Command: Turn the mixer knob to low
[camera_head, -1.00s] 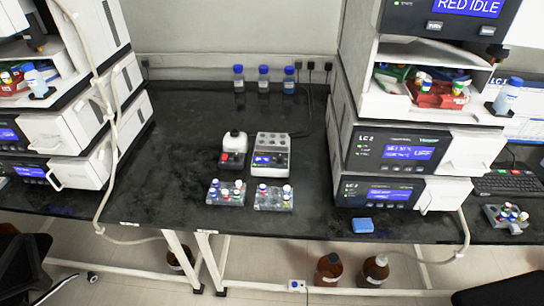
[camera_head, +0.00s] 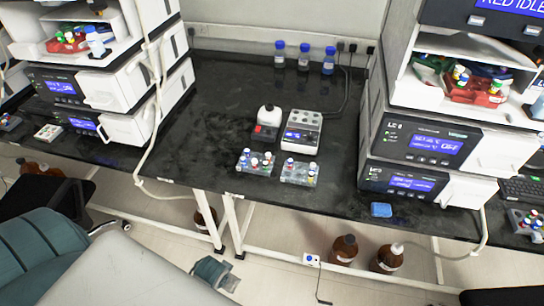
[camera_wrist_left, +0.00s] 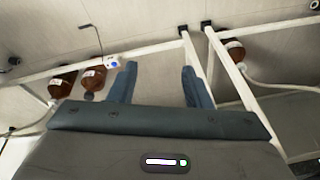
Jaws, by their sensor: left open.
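The mixer (camera_head: 267,124) is a small white unit with a dark front and a red patch low on it. It stands on the black bench in the head view, left of a white block unit. Its knob is too small to make out, so its setting cannot be told. My left gripper (camera_head: 215,272) is low in the head view, in front of the bench and well below the mixer. The left wrist view shows its two blue-grey fingers (camera_wrist_left: 157,75) spread apart with nothing between them. My right gripper is not in view.
The white block unit (camera_head: 302,131) touches or nearly touches the mixer. Two vial racks (camera_head: 257,167) (camera_head: 299,173) stand in front. Instrument stacks (camera_head: 425,140) flank the bench on both sides. Brown bottles (camera_head: 343,250) stand on the floor below. The bench left of the mixer is clear.

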